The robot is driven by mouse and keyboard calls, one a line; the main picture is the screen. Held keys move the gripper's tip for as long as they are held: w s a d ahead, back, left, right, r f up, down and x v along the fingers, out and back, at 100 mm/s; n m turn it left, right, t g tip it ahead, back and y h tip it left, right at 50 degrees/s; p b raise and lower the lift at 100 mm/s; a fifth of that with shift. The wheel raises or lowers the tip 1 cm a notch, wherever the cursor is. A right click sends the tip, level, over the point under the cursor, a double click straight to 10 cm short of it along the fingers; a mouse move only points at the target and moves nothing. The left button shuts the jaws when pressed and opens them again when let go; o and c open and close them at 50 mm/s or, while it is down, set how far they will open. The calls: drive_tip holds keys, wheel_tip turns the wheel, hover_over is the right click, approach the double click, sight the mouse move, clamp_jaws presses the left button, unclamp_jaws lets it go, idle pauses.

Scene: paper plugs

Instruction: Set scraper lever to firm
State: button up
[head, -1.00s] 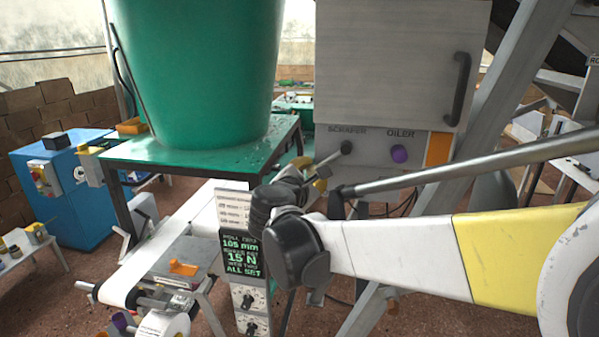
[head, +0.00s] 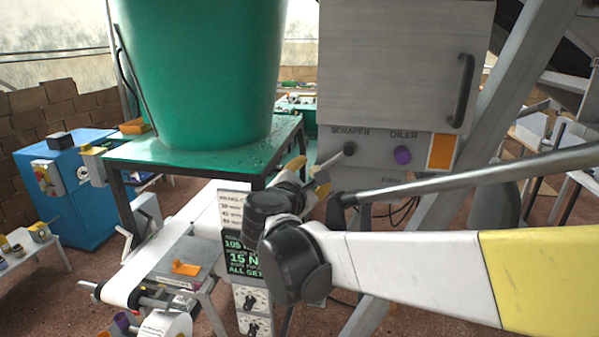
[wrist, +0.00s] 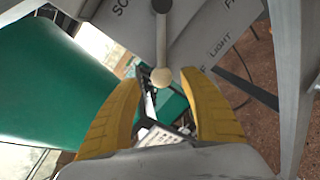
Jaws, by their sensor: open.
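The scraper lever (head: 325,164) is a thin grey rod on a black pivot (head: 349,149), on the grey panel under the "SCRAPER" label. It points down and left in the head view. In the wrist view its pale round knob (wrist: 161,77) sits between the two yellow fingertips of my gripper (wrist: 160,84), with a gap on each side.
A purple oiler knob (head: 402,155) and an orange patch (head: 442,151) are right of the lever. A large green tub (head: 200,70) stands on a green table (head: 130,152) to the left. A display post (head: 243,258) stands below my gripper. A grey diagonal beam (head: 513,80) is at right.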

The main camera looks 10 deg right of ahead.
drive_tip(key=v, duration=0.9)
drive_tip(key=shift+f, duration=0.1)
drive_tip(key=s+d+f+m+g+b, duration=0.2)
drive_tip(key=s+d+f+m+b, duration=0.15)
drive_tip(key=f, duration=0.35)
drive_tip(key=s+d+f+m+g+y+b, duration=0.1)
drive_tip(key=s+d+f+m+b, duration=0.15)
drive_tip(key=d+f+b, duration=0.35)
drive_tip(key=s+d+f+m+g+b, duration=0.2)
drive_tip(key=d+f+m, duration=0.1)
drive_tip(key=f, duration=0.5)
drive_tip(key=s+f+m+g+y+b, duration=0.1)
drive_tip(key=s+f+m+y+b, duration=0.2)
drive_tip(key=s+f+m+b, duration=0.3)
drive_tip(key=s+f+m+g+y+b, duration=0.1)
drive_tip(key=s+f+m+b, duration=0.5)
drive_tip(key=f, duration=0.8)
drive_tip(key=shift+s+f+m+y+b, duration=0.4)
drive_tip(key=shift+s+m+y, duration=0.25)
drive_tip(key=shift+m+y, duration=0.35)
drive_tip(key=shift+a, duration=0.1)
